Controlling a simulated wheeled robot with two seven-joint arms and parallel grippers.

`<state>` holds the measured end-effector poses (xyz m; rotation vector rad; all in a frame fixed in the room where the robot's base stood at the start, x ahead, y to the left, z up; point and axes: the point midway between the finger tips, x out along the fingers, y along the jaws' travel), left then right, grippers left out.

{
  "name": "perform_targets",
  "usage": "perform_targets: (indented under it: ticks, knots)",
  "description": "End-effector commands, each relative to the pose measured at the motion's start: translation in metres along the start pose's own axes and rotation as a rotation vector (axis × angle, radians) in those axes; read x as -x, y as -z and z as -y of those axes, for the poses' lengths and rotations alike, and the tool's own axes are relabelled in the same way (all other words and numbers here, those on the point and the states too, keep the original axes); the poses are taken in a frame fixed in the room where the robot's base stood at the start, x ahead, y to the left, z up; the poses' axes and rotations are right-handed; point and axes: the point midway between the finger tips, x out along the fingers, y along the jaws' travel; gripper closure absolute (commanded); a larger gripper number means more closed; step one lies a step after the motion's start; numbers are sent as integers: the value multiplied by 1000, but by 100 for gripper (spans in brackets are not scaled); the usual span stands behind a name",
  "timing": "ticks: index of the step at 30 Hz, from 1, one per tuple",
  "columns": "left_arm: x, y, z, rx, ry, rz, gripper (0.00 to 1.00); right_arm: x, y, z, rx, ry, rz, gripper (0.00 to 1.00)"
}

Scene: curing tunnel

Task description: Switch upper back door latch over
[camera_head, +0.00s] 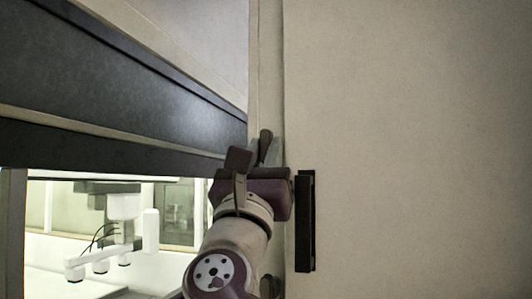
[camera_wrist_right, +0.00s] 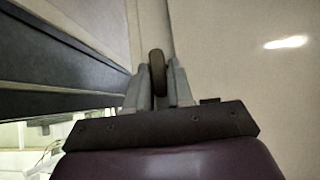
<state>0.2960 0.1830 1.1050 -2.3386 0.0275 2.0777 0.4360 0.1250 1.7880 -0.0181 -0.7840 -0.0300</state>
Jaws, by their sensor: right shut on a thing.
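The upper back door latch shows as a small brown rounded lever (camera_head: 265,140) at the edge of the pale door (camera_head: 405,130) in the head view. It also shows in the right wrist view (camera_wrist_right: 157,70), upright between the grey fingers. My right gripper (camera_head: 265,153) is shut on this lever, with one finger on each side in the wrist view (camera_wrist_right: 158,90). The latch's base is hidden behind the fingers and the gripper body. My left gripper is not in view.
A black vertical handle (camera_head: 305,222) is on the door, just right of my right wrist. A dark horizontal beam (camera_head: 120,85) runs at the left. Below it, an opening shows a white machine (camera_head: 125,225) in a lit room.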

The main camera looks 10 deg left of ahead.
Motion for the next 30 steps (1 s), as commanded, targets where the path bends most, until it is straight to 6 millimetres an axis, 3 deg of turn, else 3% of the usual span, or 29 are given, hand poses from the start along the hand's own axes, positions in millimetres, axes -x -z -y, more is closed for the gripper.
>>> perform_targets:
  ticks: [16, 17, 18, 26, 30]
  knots:
    - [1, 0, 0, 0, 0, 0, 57, -1, -3, 1, -16, 16, 4, 100]
    - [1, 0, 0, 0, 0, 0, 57, -1, -3, 1, -16, 16, 4, 68]
    - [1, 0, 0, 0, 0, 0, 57, -1, -3, 1, -16, 16, 4, 57]
    - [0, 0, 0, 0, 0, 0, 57, 0, -1, 1, -15, 15, 2, 57]
    - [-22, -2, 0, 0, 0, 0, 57, 20, 5, 0, -16, 14, 2, 57]
